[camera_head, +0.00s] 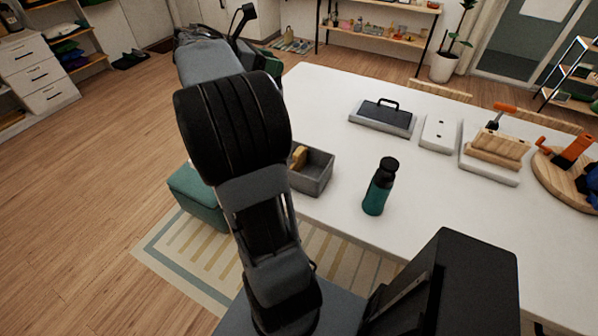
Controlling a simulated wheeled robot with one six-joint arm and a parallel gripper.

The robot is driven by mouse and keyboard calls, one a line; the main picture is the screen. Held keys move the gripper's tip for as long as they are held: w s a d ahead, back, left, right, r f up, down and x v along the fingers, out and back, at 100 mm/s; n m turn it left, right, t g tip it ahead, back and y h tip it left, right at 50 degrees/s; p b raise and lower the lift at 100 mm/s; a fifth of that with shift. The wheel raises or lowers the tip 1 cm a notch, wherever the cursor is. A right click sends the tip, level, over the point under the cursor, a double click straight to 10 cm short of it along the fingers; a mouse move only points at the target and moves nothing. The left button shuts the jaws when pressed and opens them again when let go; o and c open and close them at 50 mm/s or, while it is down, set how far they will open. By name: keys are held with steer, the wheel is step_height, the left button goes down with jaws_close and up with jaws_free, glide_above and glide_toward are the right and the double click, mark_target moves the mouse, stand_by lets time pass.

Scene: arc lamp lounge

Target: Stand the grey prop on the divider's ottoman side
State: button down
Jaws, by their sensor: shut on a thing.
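My arm reaches up and away at the left of the head view, and its end, my gripper (240,38), shows only in part behind my own arm. Its fingertips are hidden. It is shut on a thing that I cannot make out. I cannot pick out the grey prop. I cannot clearly pick out the divider. A green ottoman-like block (195,197) stands on the floor left of the table, partly behind my arm. More green (268,58) shows beyond the table's far left corner, near my gripper; I cannot tell what it is.
The white table (330,85) fills the right. On it stand a grey open box (312,172) with a yellowish thing inside, a teal bottle (378,188), a black-handled case (383,116) and a wooden block on a tray (494,148). Wooden floor (110,130) lies clear at left.

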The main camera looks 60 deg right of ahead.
steer(key=shift+s+d+r+m+g+y, duration=0.1)
steer(key=shift+s+r+m+g+y, duration=0.15)
steer(key=shift+s, duration=0.3)
steer(key=shift+s+d+r+m+g+y, duration=0.1)
steer(key=shift+s+m+g, duration=0.2)
steer(key=shift+s, duration=0.2)
steer(key=f, duration=1.7)
steer(key=shift+s+f+p, duration=0.25)
steer(key=shift+f+p, duration=0.05)
steer(key=shift+f, duration=0.05)
steer(key=shift+f, duration=0.2)
steer(key=shift+c, duration=2.4)
jaws_free()
